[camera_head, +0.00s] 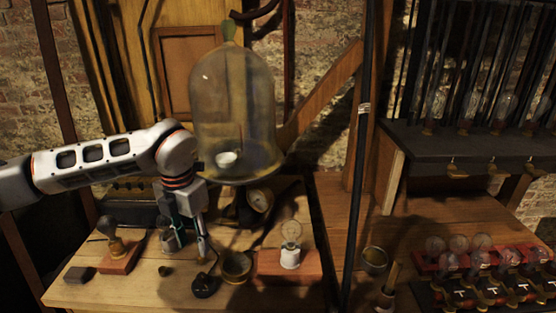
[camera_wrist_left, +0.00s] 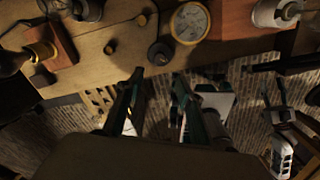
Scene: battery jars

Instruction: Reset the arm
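My left arm (camera_head: 105,160) comes in from the left over the wooden workbench (camera_head: 130,285). My left gripper (camera_head: 190,240) points down above the bench, among the small items. In the left wrist view the two green-grey fingers (camera_wrist_left: 155,85) stand apart with nothing between them, so it is open and empty. A large glass bell jar (camera_head: 230,105) is behind and above the gripper, with a small white cup (camera_head: 227,158) showing through it. White and dark parts at the right of the left wrist view look like my right arm (camera_wrist_left: 283,155); its finger state is unclear.
A bulb on a brick-coloured block (camera_head: 290,258), a brass bowl (camera_head: 236,265), a dial gauge (camera_wrist_left: 189,22) and another bulb on a wooden base (camera_head: 118,255) crowd the bench. A dark post (camera_head: 355,150) stands at its right. Jars in red racks (camera_head: 480,262) lie beyond.

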